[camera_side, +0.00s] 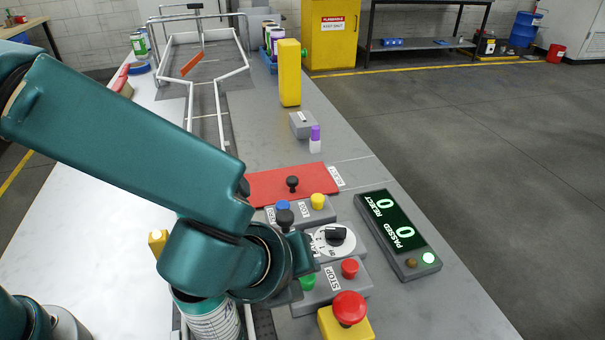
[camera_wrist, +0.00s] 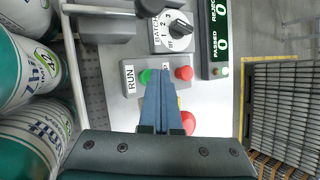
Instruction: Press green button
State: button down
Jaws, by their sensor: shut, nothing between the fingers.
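The green button (camera_side: 308,281) sits on a grey box labelled STOP, beside a red button (camera_side: 350,268). In the wrist view the green button (camera_wrist: 145,75) shows next to the RUN label, partly covered by my fingers. My gripper (camera_wrist: 161,74) is shut and empty, with its fingertips over the box between the green and red buttons, closer to the green one. I cannot tell whether they touch the button. In the side view the fingers are mostly hidden by my wrist.
A red emergency button (camera_side: 348,308) on a yellow box stands close by. A rotary switch (camera_side: 335,236) and a counter display (camera_side: 395,232) reading zeros are beyond. Cans (camera_wrist: 25,70) line the left in the wrist view. A yellow post (camera_side: 289,75) stands farther back.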

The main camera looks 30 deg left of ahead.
aim_at(306, 280)
jog(key=shift+r, duration=3.1)
jog(key=w+a+r+n+y, duration=0.1)
jog(key=a+r+n, duration=0.35)
jog(key=a, duration=0.35)
jog(key=a+r+n+y, duration=0.1)
jog(key=a+r+n, duration=0.35)
jog(key=a, duration=0.35)
jog(key=s+a+n, duration=0.6)
jog(key=n, duration=0.3)
jog(key=s+f+n+g+h, duration=0.1)
jog(key=s+f+n, duration=0.4)
jog(key=n, duration=0.5)
jog(key=shift+s+d+g, duration=0.4)
jog(key=shift+s+d, duration=0.05)
jog(key=shift+s, duration=0.5)
